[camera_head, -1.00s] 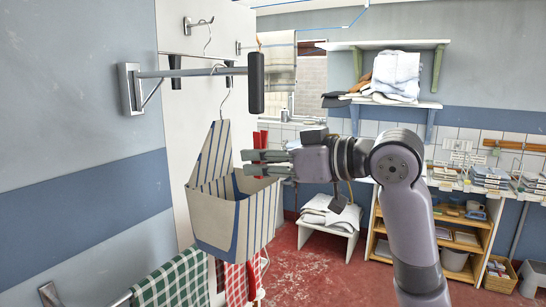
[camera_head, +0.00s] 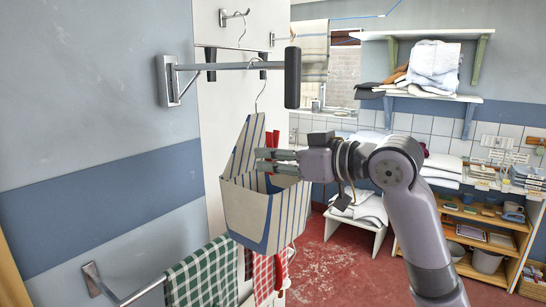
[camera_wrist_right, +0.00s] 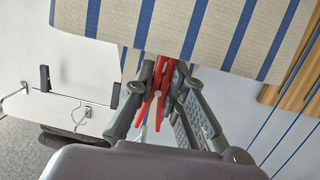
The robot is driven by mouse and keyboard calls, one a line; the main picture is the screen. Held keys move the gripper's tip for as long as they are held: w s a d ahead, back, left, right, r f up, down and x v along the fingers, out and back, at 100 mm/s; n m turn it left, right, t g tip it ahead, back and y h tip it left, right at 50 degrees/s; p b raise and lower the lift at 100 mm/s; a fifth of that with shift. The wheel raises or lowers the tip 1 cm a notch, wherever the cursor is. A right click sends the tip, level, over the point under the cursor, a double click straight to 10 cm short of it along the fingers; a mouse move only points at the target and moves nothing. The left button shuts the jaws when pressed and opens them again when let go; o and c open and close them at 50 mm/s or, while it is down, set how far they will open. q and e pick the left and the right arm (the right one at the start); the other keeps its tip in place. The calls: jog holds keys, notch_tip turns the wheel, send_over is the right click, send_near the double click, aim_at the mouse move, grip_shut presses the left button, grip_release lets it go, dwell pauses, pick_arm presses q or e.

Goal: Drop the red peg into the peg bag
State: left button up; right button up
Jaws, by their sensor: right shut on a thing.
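The peg bag (camera_head: 262,215), cream with blue stripes, hangs open from a wire hanger on the wall rail. My right gripper (camera_head: 258,160) reaches in from the right and is over the bag's opening. It is shut on the red peg (camera_head: 272,138), which is upright, its lower end just inside or behind the bag's front rim; I cannot tell which. In the wrist view the red peg (camera_wrist_right: 163,85) sits between the grey fingers, with the striped cloth of the bag above. My left gripper is out of view.
The wall rail (camera_head: 225,66) with a black end (camera_head: 292,78) is above the gripper. Below, a green checked towel (camera_head: 203,277) and a red checked one (camera_head: 264,278) hang beside the bag. A stool with folded linen (camera_head: 368,208) and wooden shelves (camera_head: 478,238) stand at right.

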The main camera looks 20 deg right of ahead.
jog(key=o, duration=0.8)
jog(key=shift+o, duration=0.4)
jog(key=o, duration=0.4)
dwell(0.3)
jog(key=v, duration=0.9)
dwell(0.8)
dwell(0.5)
